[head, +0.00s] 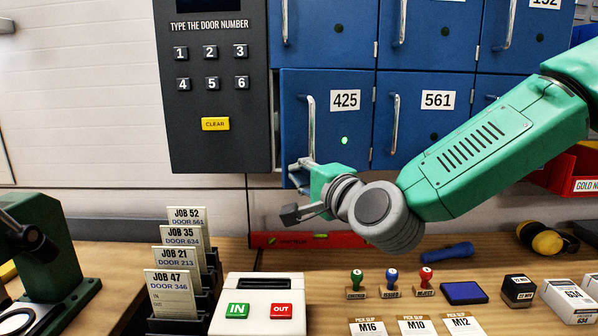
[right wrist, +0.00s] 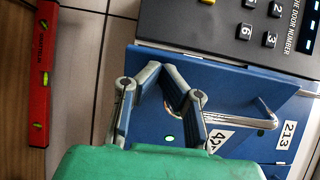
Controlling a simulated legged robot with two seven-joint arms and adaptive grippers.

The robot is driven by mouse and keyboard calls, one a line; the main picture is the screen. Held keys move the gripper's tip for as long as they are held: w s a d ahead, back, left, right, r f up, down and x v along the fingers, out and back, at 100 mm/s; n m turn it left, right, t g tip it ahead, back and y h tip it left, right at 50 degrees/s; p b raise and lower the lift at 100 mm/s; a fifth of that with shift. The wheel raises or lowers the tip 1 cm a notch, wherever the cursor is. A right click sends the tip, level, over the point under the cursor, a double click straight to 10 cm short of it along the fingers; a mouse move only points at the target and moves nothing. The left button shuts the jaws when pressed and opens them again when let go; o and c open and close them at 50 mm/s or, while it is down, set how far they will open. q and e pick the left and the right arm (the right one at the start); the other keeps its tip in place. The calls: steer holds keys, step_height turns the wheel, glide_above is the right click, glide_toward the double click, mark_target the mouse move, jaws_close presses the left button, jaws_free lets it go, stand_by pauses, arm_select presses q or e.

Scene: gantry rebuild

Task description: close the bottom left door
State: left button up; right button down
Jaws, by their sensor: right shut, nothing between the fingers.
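The bottom left door (head: 350,135) is blue, labelled 425, with a silver handle (head: 311,125) and a lit green light. It stands ajar, its left side out from the cabinet. In the right wrist view the door (right wrist: 240,85) appears tilted, its edge showing beside the keypad panel. My right gripper (head: 297,172) is at the door's lower left, just below the handle. In the right wrist view its fingers (right wrist: 163,75) are shut and empty in front of the door face. I cannot tell if they touch it. My left gripper is not in view.
A dark keypad panel (head: 211,120) is left of the door. Door 561 (head: 432,125) is to its right. Below, the bench holds a red level (head: 345,240), job cards (head: 180,237), an IN/OUT box (head: 258,290) and several stamps (head: 391,285).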

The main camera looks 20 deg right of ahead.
steer(key=shift+w+a, duration=0.15)
steer(key=shift+a, duration=0.55)
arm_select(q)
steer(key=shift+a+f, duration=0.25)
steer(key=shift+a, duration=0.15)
arm_select(e)
steer(key=shift+w+a+m+h, duration=0.15)
steer(key=shift+w+m+h, duration=0.7)
steer(key=shift+w+h, duration=0.6)
steer(key=shift+w+a+m+h, duration=0.15)
steer(key=shift+w+m+h, duration=0.9)
steer(key=shift+w, duration=0.55)
steer(key=shift+w+a+m+h, duration=0.15)
steer(key=shift+w+m+h, duration=0.55)
steer(key=shift+w+h, duration=0.85)
